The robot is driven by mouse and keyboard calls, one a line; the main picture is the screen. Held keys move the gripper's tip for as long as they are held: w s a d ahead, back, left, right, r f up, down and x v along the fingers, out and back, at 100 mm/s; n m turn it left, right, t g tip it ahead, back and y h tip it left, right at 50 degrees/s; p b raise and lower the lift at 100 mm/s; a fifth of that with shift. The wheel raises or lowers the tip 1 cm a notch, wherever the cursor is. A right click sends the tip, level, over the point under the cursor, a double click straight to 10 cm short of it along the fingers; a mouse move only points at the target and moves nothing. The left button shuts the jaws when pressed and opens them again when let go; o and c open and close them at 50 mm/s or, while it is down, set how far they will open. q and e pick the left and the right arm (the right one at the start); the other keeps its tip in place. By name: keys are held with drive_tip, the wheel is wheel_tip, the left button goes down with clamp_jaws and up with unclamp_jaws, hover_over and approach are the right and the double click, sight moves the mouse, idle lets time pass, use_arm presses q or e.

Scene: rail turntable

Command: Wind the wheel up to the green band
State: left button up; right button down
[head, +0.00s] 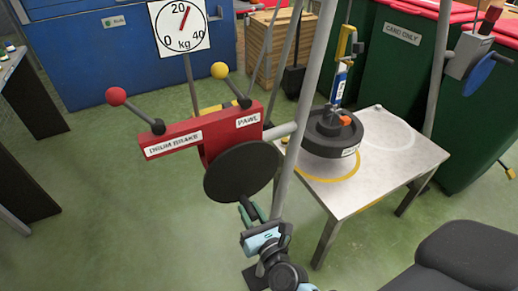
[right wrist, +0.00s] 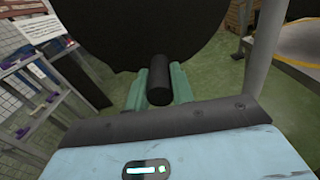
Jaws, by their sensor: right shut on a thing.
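The wheel is a black disc (head: 242,172) below the red winch body (head: 185,138) in the head view. It fills the top of the right wrist view (right wrist: 150,35). A dark cylindrical handle (right wrist: 159,78) sticks out from it. My right gripper (head: 250,212) is shut on this handle, with its green fingers either side of it in the right wrist view (right wrist: 158,92). A round kg dial (head: 181,24) has its red needle a little past 20. I cannot make out a green band. My left gripper is not in view.
Red and yellow ball levers, marked drum brake (head: 117,97) and pawl (head: 220,70), top the winch. A black weight (head: 333,136) stands on a table (head: 395,170), under a yellow hook (head: 345,42). Slanted grey poles pass right of the wheel. A dark seat (head: 465,258) is lower right.

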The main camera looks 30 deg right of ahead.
drive_tip(key=shift+a+r+m+b, duration=0.15)
drive_tip(key=shift+a+m+b, duration=0.1)
drive_tip(key=shift+a+m, duration=0.55)
drive_tip(key=shift+a+r+m+b, duration=0.1)
drive_tip(key=shift+a+m+b, duration=0.15)
drive_tip(key=shift+a+m, duration=0.55)
drive_tip(key=shift+a+r, duration=0.1)
